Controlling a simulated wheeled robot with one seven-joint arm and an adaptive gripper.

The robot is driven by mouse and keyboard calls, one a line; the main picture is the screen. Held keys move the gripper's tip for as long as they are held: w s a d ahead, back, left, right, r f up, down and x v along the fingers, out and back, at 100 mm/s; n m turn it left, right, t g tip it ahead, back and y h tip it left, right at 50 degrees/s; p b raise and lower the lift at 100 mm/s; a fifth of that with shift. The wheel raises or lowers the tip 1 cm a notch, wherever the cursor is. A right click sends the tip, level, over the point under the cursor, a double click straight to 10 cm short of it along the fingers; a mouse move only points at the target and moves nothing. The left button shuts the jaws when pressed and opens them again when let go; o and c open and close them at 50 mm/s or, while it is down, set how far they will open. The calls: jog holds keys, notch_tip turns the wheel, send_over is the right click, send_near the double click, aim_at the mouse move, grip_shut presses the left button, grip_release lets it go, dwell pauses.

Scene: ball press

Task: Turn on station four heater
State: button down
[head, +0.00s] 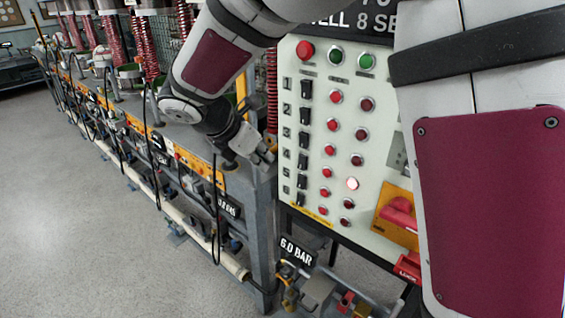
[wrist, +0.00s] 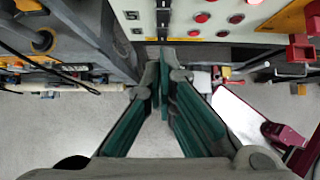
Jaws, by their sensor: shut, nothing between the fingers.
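The white control panel (head: 385,105) has rows numbered 1 to 6, each with a black rocker switch and two red round lamps or buttons. The row 4 switch (head: 303,161) is clear in the head view; its position is too small to tell. The right lamp of row 4 (head: 352,184) glows bright; the other lamps look unlit. My gripper (head: 262,148) is left of the panel's number column, apart from the row 4 switch in the picture. The wrist view shows its green-padded fingers (wrist: 165,65) together and empty, below black switches (wrist: 162,18) at the panel's lower edge.
A red handle on a yellow plate (head: 398,212) is at the panel's lower right. A red button (head: 305,51) and two green ones (head: 367,61) line the top. A grey workbench frame (head: 262,220) stands close left of the panel. Open floor (head: 90,220) lies farther left.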

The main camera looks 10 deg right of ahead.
aim_at(302, 163)
jog(key=w+d+r+p+x, duration=0.1)
jog(key=p+x, duration=0.1)
jog(key=x, duration=1.1)
jog(key=shift+w+d+r, duration=0.2)
jog(key=shift+d+r, duration=0.15)
jog(key=shift+r, duration=0.05)
jog(key=shift+d, duration=0.1)
jog(key=shift+w+d+f+b, duration=0.25)
jog(key=shift+b, duration=0.05)
jog(key=shift+r, duration=0.1)
